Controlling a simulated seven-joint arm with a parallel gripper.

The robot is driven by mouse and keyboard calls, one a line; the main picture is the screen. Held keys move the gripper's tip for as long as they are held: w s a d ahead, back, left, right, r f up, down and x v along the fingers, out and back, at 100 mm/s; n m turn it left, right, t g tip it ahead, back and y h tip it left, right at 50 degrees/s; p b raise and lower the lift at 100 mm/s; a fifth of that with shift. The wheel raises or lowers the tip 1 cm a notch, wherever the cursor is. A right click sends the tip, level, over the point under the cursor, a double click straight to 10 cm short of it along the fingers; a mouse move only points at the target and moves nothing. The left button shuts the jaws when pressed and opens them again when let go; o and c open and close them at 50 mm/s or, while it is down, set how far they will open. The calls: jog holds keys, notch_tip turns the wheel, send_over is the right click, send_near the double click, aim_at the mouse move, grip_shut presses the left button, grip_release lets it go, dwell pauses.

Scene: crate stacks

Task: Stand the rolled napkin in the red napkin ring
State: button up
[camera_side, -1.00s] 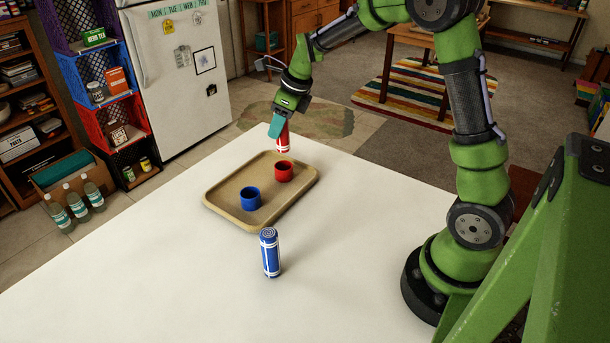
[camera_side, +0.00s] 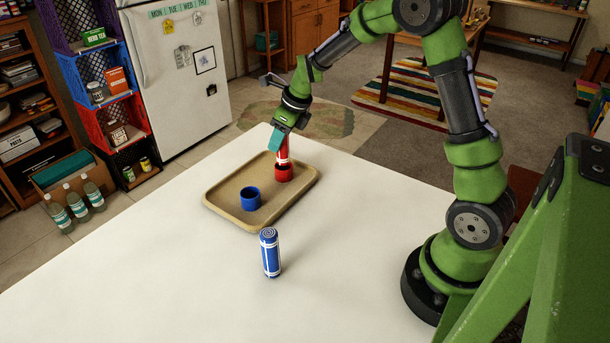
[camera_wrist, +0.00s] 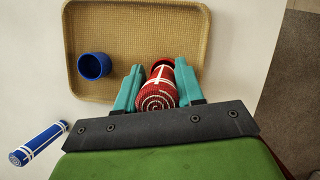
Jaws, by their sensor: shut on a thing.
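My gripper (camera_side: 279,141) is shut on the red rolled napkin (camera_side: 283,154), which has white bands and stands roughly upright. In the wrist view the napkin (camera_wrist: 158,92) sits between the two teal fingers (camera_wrist: 160,68), its spiral end towards the camera. The red napkin ring (camera_side: 283,173) stands on the tray directly below. The napkin's lower end is at the ring's mouth; I cannot tell how far inside it is. In the wrist view the napkin hides most of the ring (camera_wrist: 162,63). The tan tray (camera_side: 225,215) lies on the white table.
A blue ring (camera_side: 250,199) stands on the tray to the left of the red one. A blue rolled napkin (camera_side: 270,253) stands upright on the table in front of the tray. The table (camera_side: 150,275) is otherwise clear.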

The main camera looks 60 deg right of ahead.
aim_at(280, 151)
jog(key=shift+f, duration=1.55)
jog(key=shift+f, duration=0.6)
jog(key=o, duration=1.1)
jog(key=shift+r, duration=4.5)
